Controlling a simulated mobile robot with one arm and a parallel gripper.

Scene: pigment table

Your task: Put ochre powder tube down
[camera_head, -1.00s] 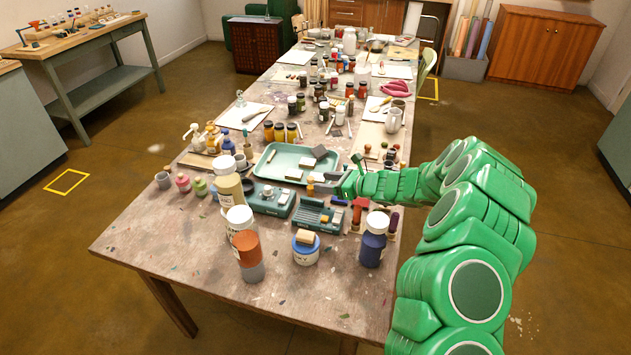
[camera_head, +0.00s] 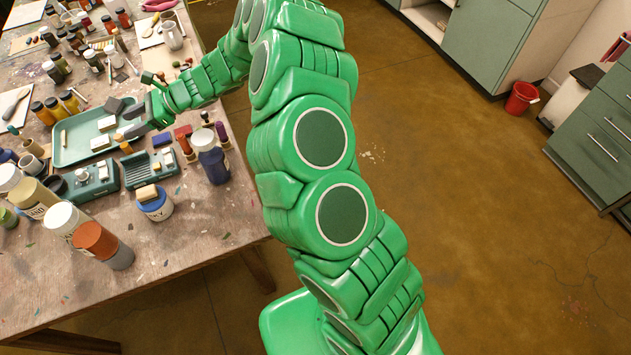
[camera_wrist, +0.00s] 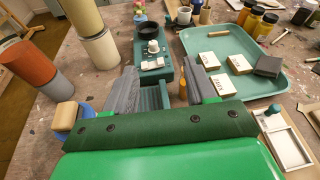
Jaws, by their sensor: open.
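The ochre powder tube (camera_wrist: 183,89) is a small orange-yellow upright tube in the wrist view, between my fingers and close to the right one. I cannot tell whether they touch. In the head view the tube (camera_head: 127,147) shows small, beside the teal tray (camera_head: 68,158). My gripper (camera_wrist: 160,84) is open, with one grey finger on each side. A teal ribbed rack (camera_wrist: 150,97) lies below and between the fingers. In the head view my gripper (camera_head: 138,129) is low over the table by the tray's right side. The tube's foot is hard to make out.
White labelled blocks (camera_wrist: 239,62) and a dark block (camera_wrist: 268,66) lie on the tray. A teal scale-like box (camera_head: 92,180) and the ribbed rack (camera_head: 150,168) stand nearby. A dark blue jar (camera_head: 213,163) and an orange-topped container (camera_head: 103,245) stand toward the front.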

